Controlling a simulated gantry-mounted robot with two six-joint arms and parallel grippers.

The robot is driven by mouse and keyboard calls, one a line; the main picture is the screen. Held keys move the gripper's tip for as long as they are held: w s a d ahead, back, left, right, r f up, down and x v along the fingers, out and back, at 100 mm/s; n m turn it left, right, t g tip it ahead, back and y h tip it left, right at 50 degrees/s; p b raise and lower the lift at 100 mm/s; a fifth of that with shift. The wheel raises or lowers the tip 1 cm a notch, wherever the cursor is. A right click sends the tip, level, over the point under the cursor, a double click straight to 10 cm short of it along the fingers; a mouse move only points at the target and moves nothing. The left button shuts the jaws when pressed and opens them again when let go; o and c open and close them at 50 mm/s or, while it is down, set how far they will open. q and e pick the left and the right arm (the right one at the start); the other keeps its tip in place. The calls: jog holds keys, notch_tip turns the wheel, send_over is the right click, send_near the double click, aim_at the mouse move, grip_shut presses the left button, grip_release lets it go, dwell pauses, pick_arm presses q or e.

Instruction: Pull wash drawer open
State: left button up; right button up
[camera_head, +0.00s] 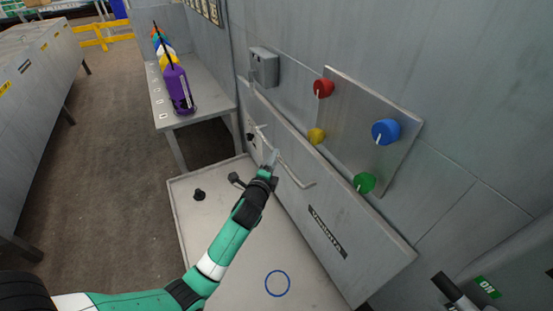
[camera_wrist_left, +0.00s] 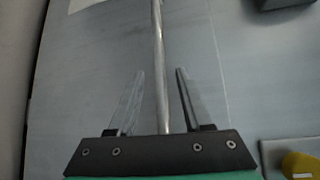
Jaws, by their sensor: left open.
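The wash drawer shows as a long grey metal front (camera_head: 349,215) with a dark label and a bar handle (camera_head: 299,183). It is low on the wall, and I cannot tell if it stands shut. In the left wrist view the handle bar (camera_wrist_left: 159,70) runs between the two open fingers (camera_wrist_left: 160,100), with visible gaps on both sides. My right gripper is not in view.
Above the drawer, a metal panel (camera_head: 345,111) carries red, yellow, blue and green knobs. A grey tray-like surface (camera_head: 235,255) with a blue ring lies below. A side table (camera_head: 208,110) at the back holds several coloured bottles. A lever with an ON label (camera_head: 487,288) is lower right.

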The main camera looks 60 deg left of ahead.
pick_arm(q)
jog(key=b+x, duration=0.1)
jog(key=x, duration=0.2)
jog(key=shift+w+a, duration=0.25)
jog(key=shift+a, duration=0.05)
grip_shut()
dwell(1.2)
